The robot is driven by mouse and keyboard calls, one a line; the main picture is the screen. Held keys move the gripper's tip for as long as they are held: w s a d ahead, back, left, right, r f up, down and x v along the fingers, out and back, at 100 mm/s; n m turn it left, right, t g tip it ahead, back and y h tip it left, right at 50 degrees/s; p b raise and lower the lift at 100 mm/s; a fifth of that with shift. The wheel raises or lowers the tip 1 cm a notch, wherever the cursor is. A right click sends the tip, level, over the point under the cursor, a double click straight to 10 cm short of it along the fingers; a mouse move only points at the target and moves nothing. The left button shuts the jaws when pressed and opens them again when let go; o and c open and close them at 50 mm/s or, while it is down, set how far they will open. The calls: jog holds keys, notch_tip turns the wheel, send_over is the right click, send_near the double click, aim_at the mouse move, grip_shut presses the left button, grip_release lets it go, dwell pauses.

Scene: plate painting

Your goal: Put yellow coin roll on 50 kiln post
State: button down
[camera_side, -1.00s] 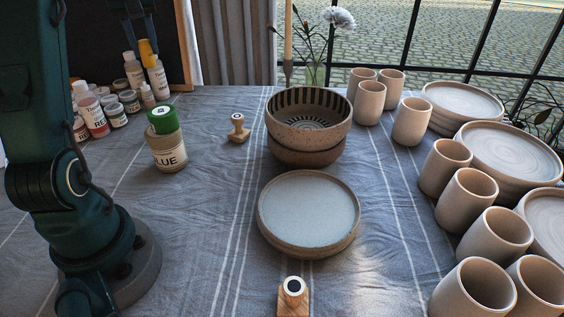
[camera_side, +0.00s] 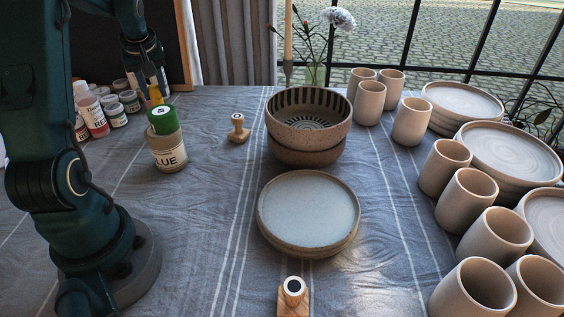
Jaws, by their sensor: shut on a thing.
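My gripper (camera_side: 153,88) is at the upper left, pointing down, shut on a small yellow piece (camera_side: 155,95), apparently the yellow roll. The yellow piece is just above a green cylinder (camera_side: 163,121) with a white mark on its side. I cannot tell whether they touch. The green cylinder sits on top of a tan jar (camera_side: 169,155) whose label reads "LUE", its start turned out of view. I cannot make out a post marked 50.
Paint bottles and pots (camera_side: 93,115) stand close to the left. A wooden stamp (camera_side: 238,128), stacked bowls (camera_side: 306,150) and plates (camera_side: 265,232) are to the right. Several cups (camera_side: 411,121) line the right side. The cloth between jar and plates is clear.

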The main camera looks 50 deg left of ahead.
jog(key=shift+f, duration=1.15)
jog(key=c, duration=0.6)
grip_release()
jog(key=shift+f, duration=0.15)
